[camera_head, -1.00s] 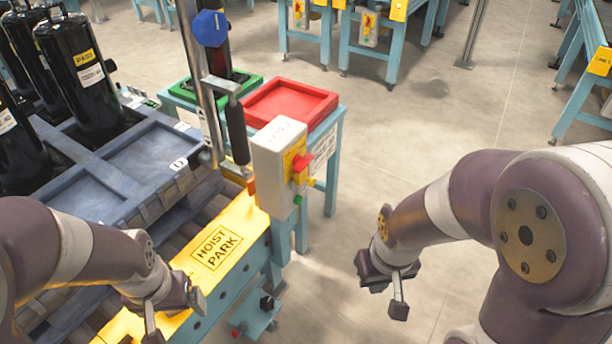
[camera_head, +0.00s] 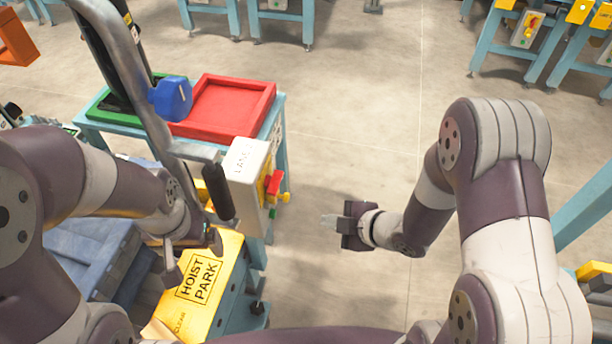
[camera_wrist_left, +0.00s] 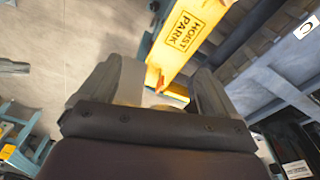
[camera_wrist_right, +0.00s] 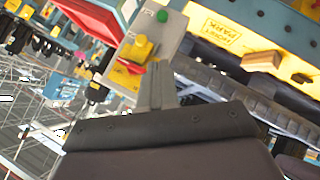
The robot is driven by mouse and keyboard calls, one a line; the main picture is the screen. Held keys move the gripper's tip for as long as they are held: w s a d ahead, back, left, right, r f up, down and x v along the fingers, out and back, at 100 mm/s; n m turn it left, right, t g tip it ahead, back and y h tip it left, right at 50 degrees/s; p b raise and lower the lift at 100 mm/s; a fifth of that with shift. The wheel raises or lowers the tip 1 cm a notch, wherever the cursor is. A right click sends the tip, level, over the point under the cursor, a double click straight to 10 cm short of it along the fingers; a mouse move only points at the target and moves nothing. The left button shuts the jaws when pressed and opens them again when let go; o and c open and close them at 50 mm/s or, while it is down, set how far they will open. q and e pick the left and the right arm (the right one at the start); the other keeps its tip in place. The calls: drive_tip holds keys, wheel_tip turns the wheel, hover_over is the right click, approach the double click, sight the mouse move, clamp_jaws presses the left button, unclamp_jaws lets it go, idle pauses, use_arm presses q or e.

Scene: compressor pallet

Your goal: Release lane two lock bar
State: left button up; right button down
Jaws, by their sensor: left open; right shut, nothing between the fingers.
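A pale control box (camera_head: 246,168) marked as a lane box, its number hard to read, stands beside the yellow HOIST PARK plate (camera_head: 203,277). A red lever (camera_head: 274,183) and yellow knob are on its right side. The right wrist view shows a grey box face (camera_wrist_right: 155,35) with a green button and a yellow knob (camera_wrist_right: 137,48). My right gripper (camera_head: 328,220) is shut and empty, right of the box and apart from it, pointing left. My left gripper (camera_head: 194,257) is open and empty above the yellow plate. I cannot make out a lock bar with certainty.
A metal hoist post with a blue knob (camera_head: 171,98) and black handle (camera_head: 219,190) rises left of the box. A red tray (camera_head: 226,105) sits on a table behind. The blue pallet (camera_head: 85,250) is at left. Floor right of the box is clear.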

wheel_tip(320, 180, up, 3)
drive_tip(key=a+n+y, duration=0.2)
approach(277, 198)
drive_tip(key=shift+t, duration=0.4)
drive_tip(key=x, duration=0.4)
drive_tip(key=shift+s+a+f, duration=0.1)
drive_tip(key=shift+s+f, duration=0.1)
drive_tip(key=shift+b, duration=0.3)
wheel_tip(277, 198, down, 3)
drive_tip(key=b, duration=0.3)
drive_tip(key=shift+f, duration=0.25)
